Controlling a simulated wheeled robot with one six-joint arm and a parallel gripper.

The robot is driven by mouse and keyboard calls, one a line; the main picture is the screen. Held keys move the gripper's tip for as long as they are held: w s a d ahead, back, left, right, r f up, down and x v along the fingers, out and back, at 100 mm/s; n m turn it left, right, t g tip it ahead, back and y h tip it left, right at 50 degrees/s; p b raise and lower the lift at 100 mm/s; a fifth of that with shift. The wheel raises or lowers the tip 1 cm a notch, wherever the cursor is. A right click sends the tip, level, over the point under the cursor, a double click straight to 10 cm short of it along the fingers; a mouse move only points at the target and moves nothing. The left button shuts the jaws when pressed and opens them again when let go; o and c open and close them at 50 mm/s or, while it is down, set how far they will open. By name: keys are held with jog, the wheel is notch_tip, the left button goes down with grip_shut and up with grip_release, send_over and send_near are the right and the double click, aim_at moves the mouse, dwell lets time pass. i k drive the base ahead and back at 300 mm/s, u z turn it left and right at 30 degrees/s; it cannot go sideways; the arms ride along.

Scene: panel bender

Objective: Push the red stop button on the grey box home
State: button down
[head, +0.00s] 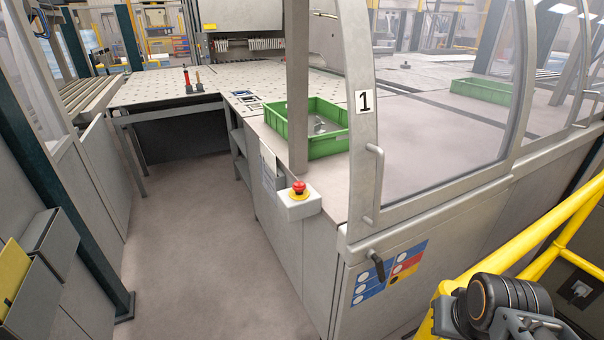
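The red stop button (299,187) sits on a yellow collar on top of a small light grey box (299,205). The box is fixed to the front corner of the machine's worktop, at the foot of a grey post. A dark rounded part of my own arm shows at the bottom right corner. My gripper is not seen in this view, and nothing touches the button. How far the button is pressed in cannot be told from here.
A green crate (335,148) stands on the worktop behind the post. A grey-framed clear door (362,115) marked 1 stands right of the box. Yellow railings (560,235) run at the right. The floor (190,240) left of the box is clear.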

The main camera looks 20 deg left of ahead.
aim_at(297, 184)
jog(key=u, duration=1.55)
jog(key=i, duration=1)
